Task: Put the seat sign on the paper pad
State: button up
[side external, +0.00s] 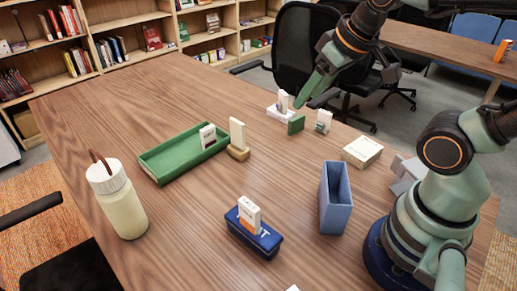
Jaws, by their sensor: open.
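My gripper (309,104) is open and empty, pointing down over the far right part of the table. Below it stand a white upright piece on a white base (279,113), a small green block (296,124) and a small white upright card (323,120). The paper pad appears to be the low cream block (362,151) nearer my base, with nothing on top. Several small white upright pieces are in view, and I cannot tell which is the seat sign. One stands in a wooden base (238,154), one in the green tray, one on the blue tin.
A green tray (165,167) lies at left centre. A blue tin (254,238) is in front, and an open blue box (334,204) stands at right. A cream bottle (120,207) stands at the left edge. The table's middle is largely clear. Chairs stand beyond the far edge.

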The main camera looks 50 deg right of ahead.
jog(key=m+t, duration=0.3)
jog(key=t, duration=0.6)
send_over(244, 130)
jog(key=w, duration=0.1)
jog(key=f, duration=0.9)
jog(key=shift+w, duration=0.2)
jog(key=shift+f+t, duration=0.65)
jog(key=shift+t, duration=0.05)
jog(key=shift+s+a+f+m+t, duration=0.1)
jog(key=shift+s+f+m+t, duration=0.15)
jog(key=shift+s+m+t, duration=0.25)
jog(key=shift+w+f, duration=0.15)
jog(key=shift+f, duration=3.4)
jog(key=w, duration=0.5)
grip_shut()
